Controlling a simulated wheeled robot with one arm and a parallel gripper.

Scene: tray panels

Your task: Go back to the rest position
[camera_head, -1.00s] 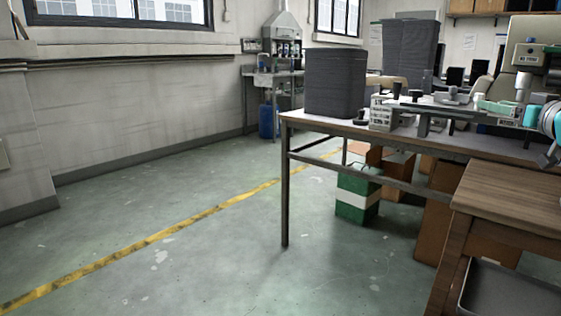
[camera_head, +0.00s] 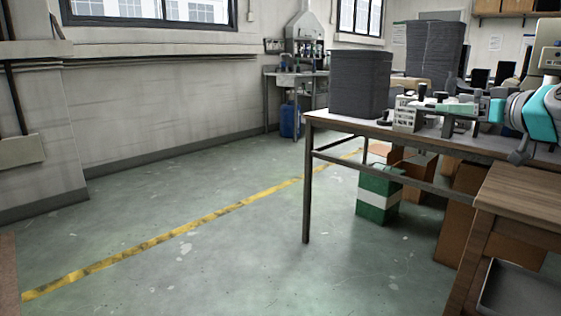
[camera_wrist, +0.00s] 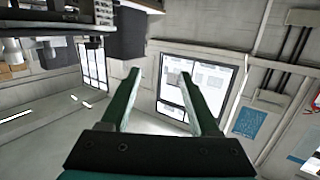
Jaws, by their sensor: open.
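My gripper (camera_wrist: 160,73) is open and empty in the wrist view. Its two green fingers stand apart, with the wall and windows behind them. In the head view my teal and white arm reaches in from the right edge above the table, with green gripper parts at its left end. They overlap the table equipment there, so the fingertips are hard to make out. A dark grey stack (camera_head: 360,83) stands on the table (camera_head: 440,148), left of the arm. A taller grey stack (camera_head: 434,50) stands behind it. I see nothing held.
A wooden stand (camera_head: 520,190) with a dark tray (camera_head: 520,290) below is at the lower right. A green and white box (camera_head: 378,195) and brown boxes (camera_head: 455,228) sit under the table. The floor left of the table is clear, crossed by a yellow line (camera_head: 200,220).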

